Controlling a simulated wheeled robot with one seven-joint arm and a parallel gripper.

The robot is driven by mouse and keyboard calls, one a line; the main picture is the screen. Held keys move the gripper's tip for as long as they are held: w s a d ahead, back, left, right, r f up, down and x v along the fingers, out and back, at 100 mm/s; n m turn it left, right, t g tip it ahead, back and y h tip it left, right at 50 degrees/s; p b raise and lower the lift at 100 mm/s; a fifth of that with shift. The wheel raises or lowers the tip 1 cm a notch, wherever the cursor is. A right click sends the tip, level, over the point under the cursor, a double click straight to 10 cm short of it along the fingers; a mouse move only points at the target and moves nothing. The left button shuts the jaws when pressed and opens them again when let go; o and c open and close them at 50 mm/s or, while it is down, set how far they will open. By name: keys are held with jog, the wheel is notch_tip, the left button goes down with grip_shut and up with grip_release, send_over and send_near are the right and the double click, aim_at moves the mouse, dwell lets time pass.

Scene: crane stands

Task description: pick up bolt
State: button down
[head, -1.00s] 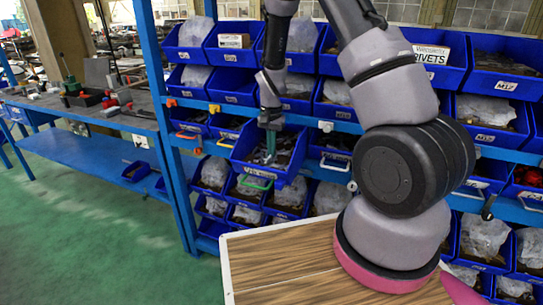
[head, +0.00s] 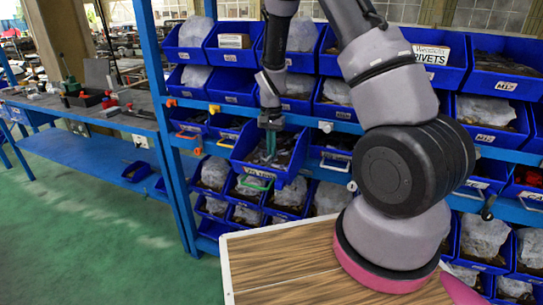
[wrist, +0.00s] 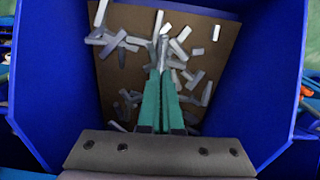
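My gripper (wrist: 163,68) reaches down into a blue bin (wrist: 58,75), and its two long teal fingers are close together with only a narrow gap. A grey bolt (wrist: 162,46) shows at the fingertips, in line with them, and seems to be pinched there; its lower part is hidden. Several other loose grey bolts (wrist: 197,80) lie scattered on the brown bin floor around the tips. In the head view my gripper (head: 271,155) is inside the tilted bin (head: 262,168) on the rack, and the bolts are too small to tell apart.
Blue bins fill the rack above, below and beside, including the RIVETS bin (head: 432,62). The bin walls stand close on both sides of my gripper. A blue rack post (head: 163,110) is to the left, and a wooden top (head: 285,262) is in front.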

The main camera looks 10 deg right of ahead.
jog(key=shift+r, duration=0.15)
notch_tip(320, 180, up, 18)
dwell(0.6)
jog(key=shift+f, duration=0.2)
notch_tip(320, 180, down, 18)
jog(key=shift+r, duration=0.25)
jog(key=shift+f, duration=0.15)
jog(key=c, duration=0.9)
grip_release()
